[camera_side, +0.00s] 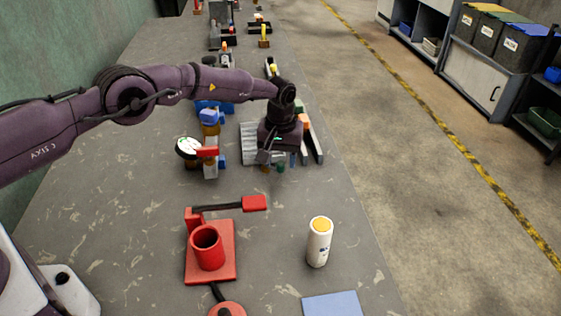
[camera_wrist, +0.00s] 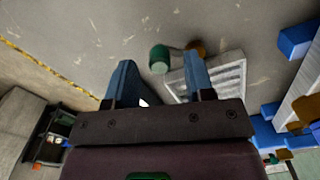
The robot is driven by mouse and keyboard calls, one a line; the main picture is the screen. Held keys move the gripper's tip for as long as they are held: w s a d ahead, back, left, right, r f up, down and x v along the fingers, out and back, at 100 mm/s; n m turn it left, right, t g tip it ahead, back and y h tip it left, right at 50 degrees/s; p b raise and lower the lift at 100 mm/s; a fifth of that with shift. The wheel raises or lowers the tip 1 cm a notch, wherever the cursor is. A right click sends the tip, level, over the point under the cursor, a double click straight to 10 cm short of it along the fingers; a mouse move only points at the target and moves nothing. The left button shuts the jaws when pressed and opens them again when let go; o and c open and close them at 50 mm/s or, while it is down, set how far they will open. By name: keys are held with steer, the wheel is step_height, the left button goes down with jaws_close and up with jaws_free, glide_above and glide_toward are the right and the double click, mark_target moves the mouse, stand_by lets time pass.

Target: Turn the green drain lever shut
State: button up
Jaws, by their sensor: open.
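A small green piece, which looks like the drain lever's grip, shows just below my gripper in the side view (camera_side: 281,168). In the wrist view the green piece (camera_wrist: 158,59) is a short rounded cylinder, seen between and beyond my two blue fingertips. A brown-orange part (camera_wrist: 196,47) sits right beside it. My gripper (camera_side: 270,159) is open and empty, pointing down over the front edge of a grey ribbed unit (camera_side: 249,146). The wrist view also shows my gripper (camera_wrist: 159,64). I cannot tell whether a finger touches the green piece. The lever's pivot is hidden.
A stand with a round white dial (camera_side: 188,147) and a red block is left of my gripper. Nearer are a red base (camera_side: 225,270) with a cup, a red-ended lever (camera_side: 255,203), a white cylinder (camera_side: 319,243) and a blue pad (camera_side: 333,305). Bare table lies between.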

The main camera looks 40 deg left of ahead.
steer(key=shift+f, duration=0.8)
jaws_close()
steer(key=shift+s+r, duration=0.1)
steer(key=m, duration=0.1)
steer(key=s+m, duration=0.1)
steer(key=m, duration=0.2)
steer(key=shift+s+a, duration=0.15)
steer(key=shift+s, duration=0.15)
steer(key=shift+s+a+m, duration=0.15)
steer(key=shift+s+m, duration=0.1)
steer(key=shift+m, duration=0.6)
steer(key=shift+s+a+m, duration=0.2)
steer(key=shift+s+m, duration=0.1)
steer(key=shift+m, duration=0.6)
steer(key=shift+s+a+m, duration=0.15)
steer(key=shift+s+m, duration=0.1)
steer(key=shift+m, duration=0.6)
